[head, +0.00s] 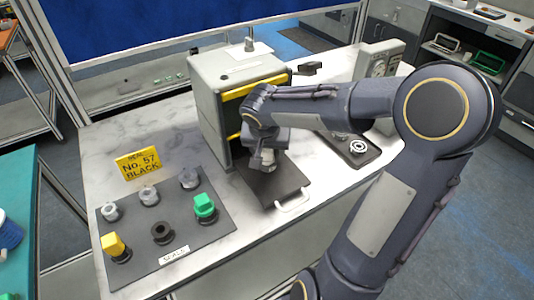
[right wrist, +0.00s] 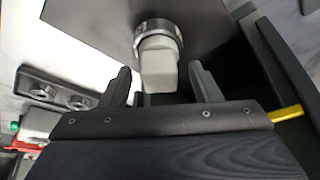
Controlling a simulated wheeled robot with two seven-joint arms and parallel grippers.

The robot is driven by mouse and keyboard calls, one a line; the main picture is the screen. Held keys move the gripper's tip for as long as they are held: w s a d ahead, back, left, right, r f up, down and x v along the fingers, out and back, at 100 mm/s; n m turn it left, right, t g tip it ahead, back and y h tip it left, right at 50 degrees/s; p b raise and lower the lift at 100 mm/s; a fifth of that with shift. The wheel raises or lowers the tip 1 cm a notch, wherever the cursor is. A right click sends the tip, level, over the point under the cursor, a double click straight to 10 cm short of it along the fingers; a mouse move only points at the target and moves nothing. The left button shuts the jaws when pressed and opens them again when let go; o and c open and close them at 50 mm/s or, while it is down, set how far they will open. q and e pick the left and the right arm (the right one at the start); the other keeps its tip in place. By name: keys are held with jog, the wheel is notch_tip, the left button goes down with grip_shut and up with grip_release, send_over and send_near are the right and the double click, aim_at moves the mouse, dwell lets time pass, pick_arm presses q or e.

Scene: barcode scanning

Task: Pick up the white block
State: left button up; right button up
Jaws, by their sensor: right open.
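The white block (right wrist: 159,62) has a round metal collar (right wrist: 158,32) at one end and is over the dark plate in front of the grey box. In the head view the block (head: 268,158) shows just under my right gripper (head: 264,150), partly hidden by it. In the right wrist view my right gripper (right wrist: 161,78) is open, with one dark finger on each side of the block. Gaps show between the fingers and the block. My left gripper is not in view.
The grey box (head: 220,110) with yellow trim stands behind the dark plate (head: 270,188), which has a white handle (head: 293,200). A dark mat (head: 185,225) with several coloured and metal parts lies at left. A yellow sign (head: 138,165) stands behind it.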

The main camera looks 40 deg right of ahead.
jog(key=c, duration=1.1)
